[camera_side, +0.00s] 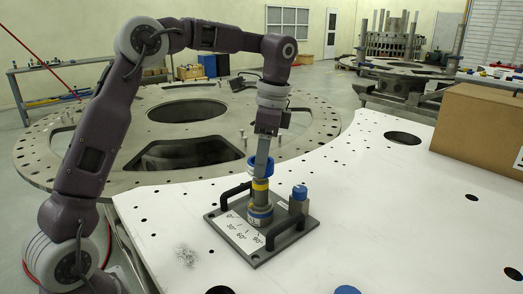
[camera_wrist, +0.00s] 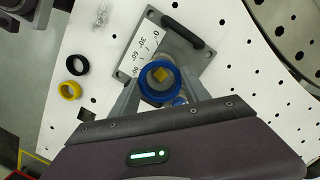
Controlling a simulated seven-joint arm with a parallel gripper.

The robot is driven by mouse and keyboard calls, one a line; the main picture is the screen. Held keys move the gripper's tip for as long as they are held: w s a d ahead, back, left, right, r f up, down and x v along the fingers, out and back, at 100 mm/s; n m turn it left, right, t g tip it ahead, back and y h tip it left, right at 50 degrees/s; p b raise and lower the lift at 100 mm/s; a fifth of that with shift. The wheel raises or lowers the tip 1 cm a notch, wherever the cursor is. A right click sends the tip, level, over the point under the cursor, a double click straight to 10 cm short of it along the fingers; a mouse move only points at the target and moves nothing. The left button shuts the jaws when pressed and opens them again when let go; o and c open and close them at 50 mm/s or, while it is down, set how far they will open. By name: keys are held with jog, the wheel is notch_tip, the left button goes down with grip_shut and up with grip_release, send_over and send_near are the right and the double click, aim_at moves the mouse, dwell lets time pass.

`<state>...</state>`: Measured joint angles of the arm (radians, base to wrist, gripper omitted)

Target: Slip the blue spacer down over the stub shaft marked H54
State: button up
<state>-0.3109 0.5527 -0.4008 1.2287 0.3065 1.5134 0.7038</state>
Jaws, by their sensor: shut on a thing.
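My gripper (camera_side: 262,163) points down over the fixture plate, shut on the blue spacer (camera_side: 252,164), a thick ring. In the wrist view the spacer (camera_wrist: 147,88) lies between the fingers (camera_wrist: 160,92). In the side view it is held just above an upright stub shaft (camera_side: 260,184) with a yellow band near its top. In the wrist view the shaft's yellowish square top (camera_wrist: 163,75) shows through the ring's opening, somewhat above its middle. The H54 mark cannot be read.
The fixture plate (camera_side: 283,246) has two black handles, an angle scale and a shorter blue-topped post (camera_side: 299,193) beside the shaft. Loose black (camera_wrist: 75,64) and yellow (camera_wrist: 69,90) rings lie on the white table. A cardboard box (camera_side: 480,128) stands at the right.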

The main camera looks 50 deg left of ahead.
aim_at(262, 188)
jog(key=shift+f, duration=4.05)
jog(key=o, duration=1.5)
jog(key=r, duration=0.7)
jog(key=shift+w+d, duration=0.35)
